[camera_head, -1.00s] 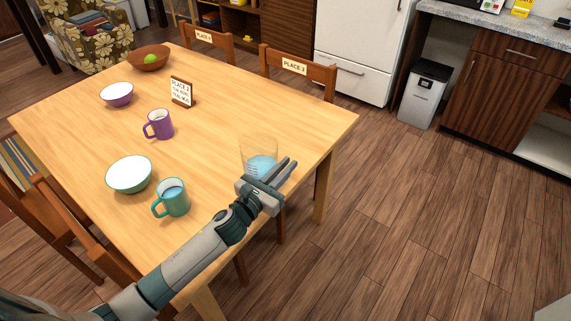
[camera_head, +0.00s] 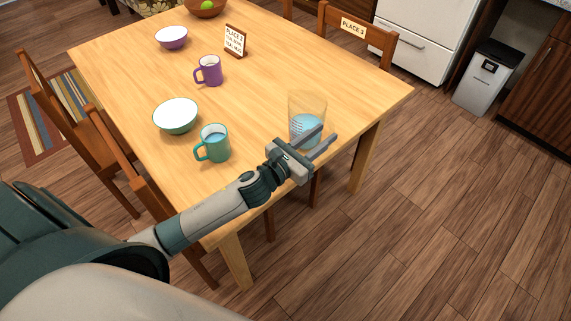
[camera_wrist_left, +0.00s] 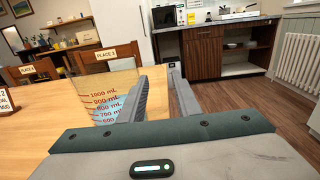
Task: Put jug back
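The jug is a clear measuring jug (camera_head: 308,106) with blue liquid in it. It stands upright near the table's right edge in the head view. Its red volume marks show in the wrist view (camera_wrist_left: 103,92), left of the fingers. My left gripper (camera_head: 328,133) is right beside the jug, its fingers level and parted. In the wrist view the gripper (camera_wrist_left: 161,72) has a clear gap with nothing seen in it. The jug's handle cannot be made out, and I cannot tell whether a finger touches the jug. My right gripper is not in view.
The wooden table (camera_head: 250,85) also holds a teal mug (camera_head: 214,145), a white-and-green bowl (camera_head: 176,116), a purple mug (camera_head: 209,71), a purple bowl (camera_head: 171,38) and a place sign (camera_head: 235,41). Chairs stand around it. The floor (camera_head: 440,220) at the right is clear.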

